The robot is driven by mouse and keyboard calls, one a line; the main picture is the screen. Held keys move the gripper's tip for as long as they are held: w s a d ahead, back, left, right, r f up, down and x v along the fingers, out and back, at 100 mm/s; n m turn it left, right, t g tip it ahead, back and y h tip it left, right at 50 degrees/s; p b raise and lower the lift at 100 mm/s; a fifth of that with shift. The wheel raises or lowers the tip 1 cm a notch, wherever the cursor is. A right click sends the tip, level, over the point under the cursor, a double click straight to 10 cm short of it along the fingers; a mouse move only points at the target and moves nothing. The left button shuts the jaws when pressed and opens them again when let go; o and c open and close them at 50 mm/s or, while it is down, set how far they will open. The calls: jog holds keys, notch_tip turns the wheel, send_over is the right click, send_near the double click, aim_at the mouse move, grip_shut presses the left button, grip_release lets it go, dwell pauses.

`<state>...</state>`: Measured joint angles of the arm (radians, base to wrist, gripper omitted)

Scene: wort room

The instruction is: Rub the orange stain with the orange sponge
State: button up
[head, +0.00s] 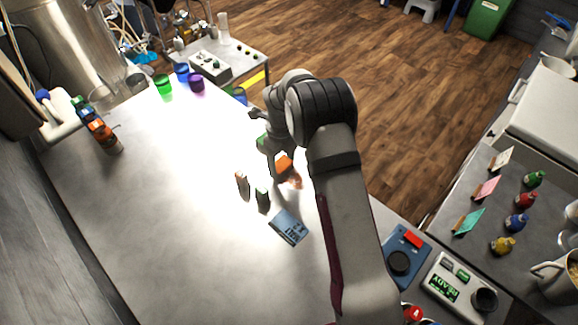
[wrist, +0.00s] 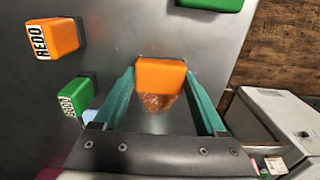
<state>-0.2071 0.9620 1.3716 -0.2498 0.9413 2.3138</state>
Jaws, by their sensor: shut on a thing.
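The orange sponge (head: 284,164) is held by my gripper (head: 277,158) over the right part of the bright worktop. In the wrist view the sponge (wrist: 161,74) sits between the two teal fingers, which are shut on it. The orange stain (head: 295,181) shows just beside the sponge in the head view. In the wrist view the stain (wrist: 157,102) is a glossy brownish-orange patch by the sponge's near edge, partly hidden by it. I cannot tell whether the sponge touches the surface.
An orange block marked REDO (wrist: 52,38) and a green labelled block (wrist: 74,96) stand left of my gripper. Another green block (wrist: 210,3) is at the top. A blue card (head: 289,227) lies nearby. Coloured cups (head: 196,82) stand at the far edge. The worktop's left middle is clear.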

jog(key=shift+w+a, duration=0.7)
jog(key=shift+s+d, duration=3.75)
jog(key=shift+s, duration=0.05)
jog(key=shift+s+a, duration=0.25)
jog(key=shift+a, duration=0.35)
jog(key=shift+w+a, duration=3.5)
jog(key=shift+w, duration=0.1)
jog(key=shift+s+d, duration=3.75)
jog(key=shift+w+r, duration=0.1)
jog(key=shift+r, duration=0.65)
notch_tip(320, 180, up, 6)
jog(key=shift+r, duration=0.25)
